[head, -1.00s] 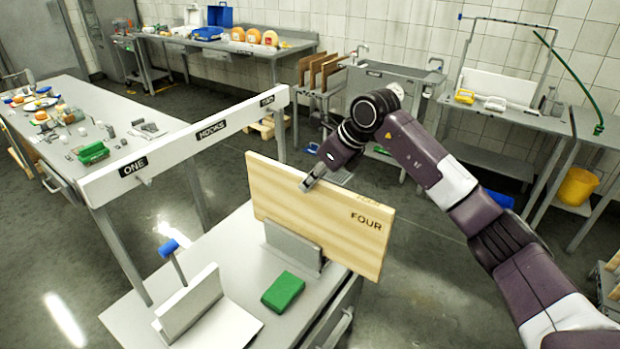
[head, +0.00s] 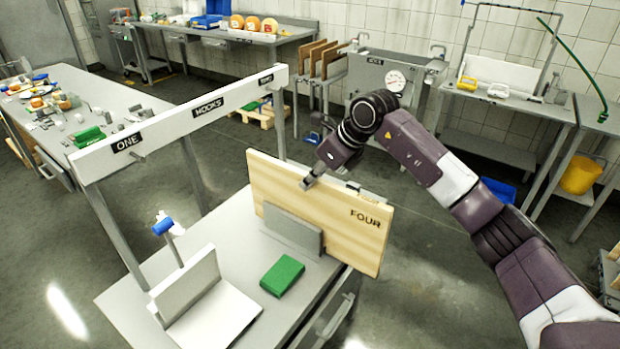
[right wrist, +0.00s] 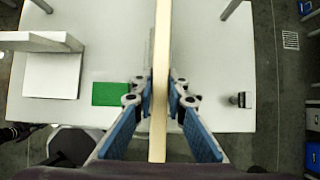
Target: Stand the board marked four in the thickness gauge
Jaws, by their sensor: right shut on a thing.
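The pale wooden board marked FOUR (head: 338,213) stands upright. My right gripper (head: 308,183) is shut on its top edge. In the right wrist view the board (right wrist: 160,90) runs between the two fingers of the gripper (right wrist: 160,112). A low grey upright plate (head: 292,232), which looks like part of the thickness gauge, stands in front of the board's lower left part. It hides that part, so I cannot tell whether the board's bottom edge touches down. My left gripper is not in view.
A green block (head: 282,275) lies on the table in front of the board. A white L-shaped stand (head: 215,315) is at its left, by a blue-headed tool (head: 163,226). A white beam marked ONE and HOOKS (head: 185,118) spans above the table's left side.

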